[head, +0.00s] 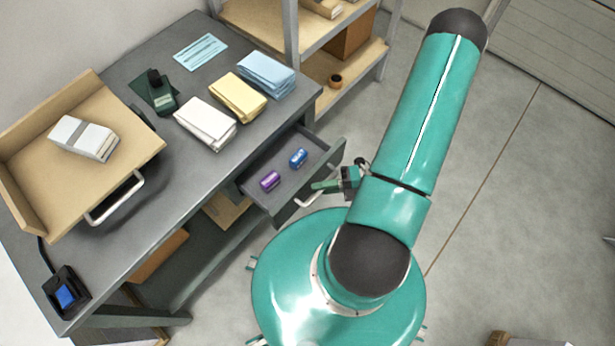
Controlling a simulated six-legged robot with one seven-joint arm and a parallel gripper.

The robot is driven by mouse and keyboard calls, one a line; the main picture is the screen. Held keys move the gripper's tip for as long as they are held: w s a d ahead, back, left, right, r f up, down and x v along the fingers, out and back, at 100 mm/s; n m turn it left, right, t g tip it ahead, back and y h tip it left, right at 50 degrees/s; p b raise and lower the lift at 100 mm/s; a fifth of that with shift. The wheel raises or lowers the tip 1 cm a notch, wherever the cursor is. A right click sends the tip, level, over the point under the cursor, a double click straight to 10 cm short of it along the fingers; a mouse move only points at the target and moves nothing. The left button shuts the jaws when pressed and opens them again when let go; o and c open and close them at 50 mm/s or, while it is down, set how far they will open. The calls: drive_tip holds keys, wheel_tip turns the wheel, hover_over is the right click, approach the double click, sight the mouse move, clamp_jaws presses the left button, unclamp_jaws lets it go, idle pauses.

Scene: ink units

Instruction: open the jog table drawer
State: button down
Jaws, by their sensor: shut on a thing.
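The jog table (150,220) is a grey workbench on the left in the head view. Its drawer (262,202) is pulled out toward my body, and its inside shows. A purple item (270,180) and a blue item (298,158) lie in the drawer. The drawer's pale handle (306,201) is on its front face. My gripper (322,187) is at the drawer front, shut on the handle. The exact finger contact is small and partly hidden.
White (206,122), yellow (238,97) and blue (266,74) paper stacks lie on the tabletop. A wooden tray (130,165) holds a white bundle (83,138). A wooden shelf (350,65) stands behind the table.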

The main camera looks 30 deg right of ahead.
drive_tip(key=s+d, duration=0.2)
drive_tip(key=s, duration=0.5)
drive_tip(key=shift+d, duration=0.2)
drive_tip(key=shift+s, duration=0.1)
drive_tip(key=c, duration=1.8)
unclamp_jaws()
drive_tip(key=shift+o, duration=0.2)
drive_tip(key=v, duration=1.4)
drive_tip(key=shift+a+r, duration=0.1)
